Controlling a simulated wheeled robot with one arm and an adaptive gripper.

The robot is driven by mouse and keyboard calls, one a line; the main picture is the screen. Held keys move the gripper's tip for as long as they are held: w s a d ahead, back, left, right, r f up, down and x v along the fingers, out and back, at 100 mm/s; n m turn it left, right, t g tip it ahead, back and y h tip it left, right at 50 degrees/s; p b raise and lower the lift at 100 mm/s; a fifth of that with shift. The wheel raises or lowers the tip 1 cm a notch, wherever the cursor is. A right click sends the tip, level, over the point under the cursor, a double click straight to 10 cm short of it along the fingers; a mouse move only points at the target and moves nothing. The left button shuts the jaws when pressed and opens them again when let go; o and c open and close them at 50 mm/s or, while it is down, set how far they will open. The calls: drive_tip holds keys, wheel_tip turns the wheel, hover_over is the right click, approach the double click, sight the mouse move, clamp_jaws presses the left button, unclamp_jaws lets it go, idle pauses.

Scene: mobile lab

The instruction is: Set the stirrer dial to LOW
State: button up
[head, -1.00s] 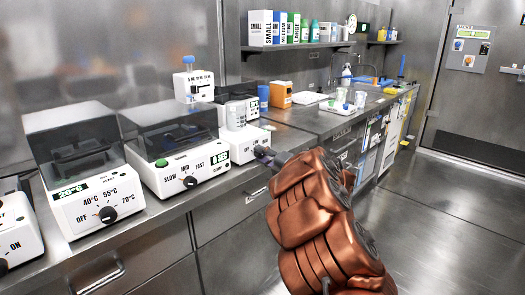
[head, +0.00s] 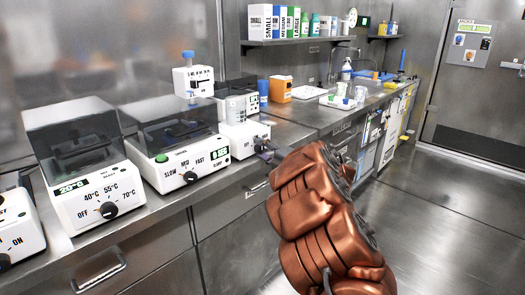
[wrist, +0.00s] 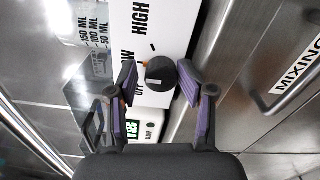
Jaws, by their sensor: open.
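The stirrer (head: 240,138) is a white box on the counter with a clear beaker (head: 236,108) on top. Its black dial (head: 257,141) is on the front face; the wrist view shows the dial (wrist: 165,72) close up, beside HIGH, LOW and OFF labels. A pale line on the dial points left in that view, toward the OFF and LOW side; I cannot tell exactly which mark it meets. My gripper (head: 270,153) is open just in front of the dial. In the wrist view my gripper (wrist: 157,78) has a finger on either side of the dial, and the left finger partly covers LOW.
Left of the stirrer stand a shaker (head: 175,150) with a SLOW-MID-FAST knob and a heater (head: 85,180) with a temperature knob. A drawer labelled MIXING (wrist: 298,78) lies below the counter front. Cups on a tray (head: 342,103) stand farther back. The floor at right is clear.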

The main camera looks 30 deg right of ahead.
drive_tip(key=shift+s+f, duration=0.1)
drive_tip(key=shift+f, duration=0.05)
drive_tip(key=v, duration=0.7)
drive_tip(key=shift+s+d, duration=0.15)
drive_tip(key=shift+s, duration=0.25)
drive_tip(key=shift+r, duration=0.2)
idle(0.3)
